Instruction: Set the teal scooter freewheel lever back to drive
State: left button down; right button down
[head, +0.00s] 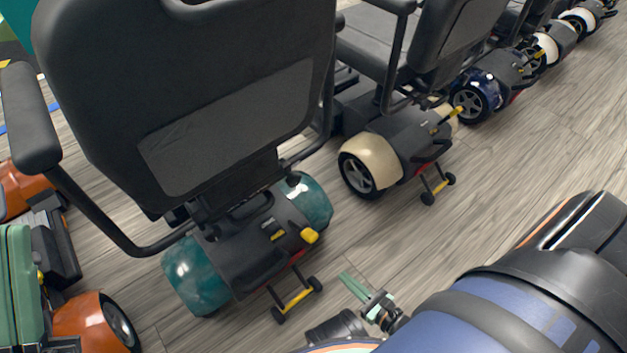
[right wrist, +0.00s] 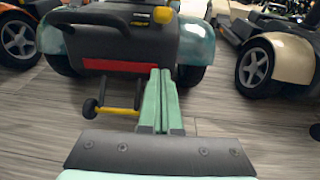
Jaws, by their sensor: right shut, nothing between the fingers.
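The teal scooter (head: 190,275) stands left of centre in the head view, its rear toward me. A yellow lever knob (head: 309,236) sticks out at the right of its dark rear cover, and it also shows at the top of the right wrist view (right wrist: 162,14). My right gripper (head: 346,278) is shut and empty, low over the floor behind and to the right of the scooter, apart from the knob. Its green fingers (right wrist: 158,72) point toward the scooter's rear below the knob in the right wrist view. My left gripper is not in view.
Small anti-tip wheels on a yellow bar (head: 297,299) stick out behind the teal scooter. A cream scooter (head: 371,163) stands to its right, with a blue one (head: 472,92) beyond. An orange scooter (head: 92,320) is at the left. The floor behind the row is clear.

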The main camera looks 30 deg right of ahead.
jog(key=b, duration=0.3)
send_near(303, 231)
jog(key=shift+w+f, duration=1.95)
